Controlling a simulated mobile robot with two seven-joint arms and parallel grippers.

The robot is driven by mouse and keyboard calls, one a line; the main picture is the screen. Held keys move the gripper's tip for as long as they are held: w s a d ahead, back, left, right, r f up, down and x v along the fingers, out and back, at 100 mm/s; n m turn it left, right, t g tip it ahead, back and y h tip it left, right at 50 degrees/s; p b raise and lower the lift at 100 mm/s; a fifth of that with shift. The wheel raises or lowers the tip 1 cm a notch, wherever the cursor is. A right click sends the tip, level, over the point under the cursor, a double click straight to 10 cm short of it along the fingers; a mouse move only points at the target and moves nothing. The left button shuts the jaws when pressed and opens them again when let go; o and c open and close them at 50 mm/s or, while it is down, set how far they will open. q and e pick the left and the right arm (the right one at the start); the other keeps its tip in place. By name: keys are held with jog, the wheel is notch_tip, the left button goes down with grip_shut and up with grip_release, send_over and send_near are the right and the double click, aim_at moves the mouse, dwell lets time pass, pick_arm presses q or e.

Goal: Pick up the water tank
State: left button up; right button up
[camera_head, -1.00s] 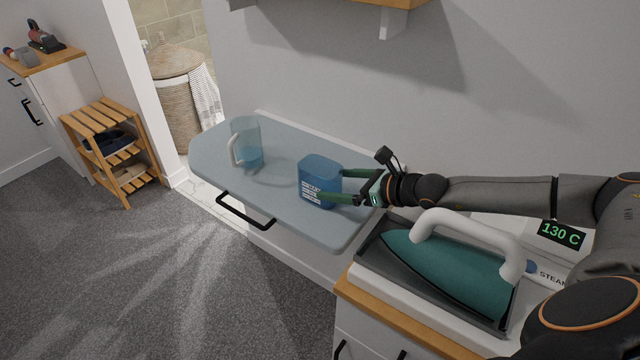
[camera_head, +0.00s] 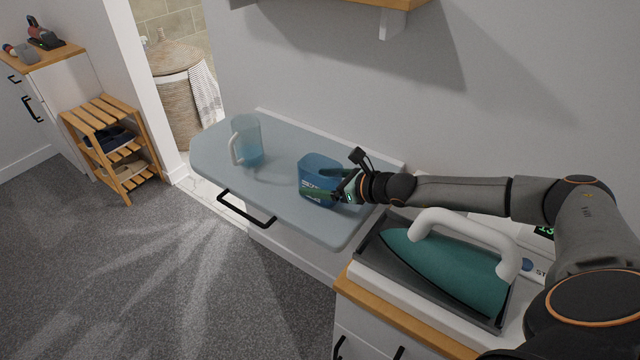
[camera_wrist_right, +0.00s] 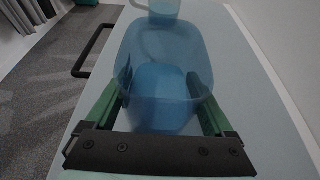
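The water tank (camera_head: 312,170) is a translucent blue open-topped container with a printed label on its side. It stands upright on the grey-blue fold-down board (camera_head: 285,211). My right gripper (camera_head: 322,183) reaches in from the right, with its green fingers on either side of the tank. In the right wrist view the tank (camera_wrist_right: 163,52) lies between the two fingers (camera_wrist_right: 160,85), which are apart. I cannot tell whether either finger touches the tank wall. My left gripper is not in view.
A clear jug (camera_head: 247,140) with a white handle stands farther left on the board. A teal iron (camera_head: 445,268) rests on its station on the cabinet at the lower right, under my right arm. A black handle (camera_head: 246,208) sticks out at the board's front.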

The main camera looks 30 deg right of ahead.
jog(key=c, duration=1)
jog(key=shift+c, duration=1.4)
jog(key=shift+r, duration=0.1)
jog(key=shift+r, duration=0.1)
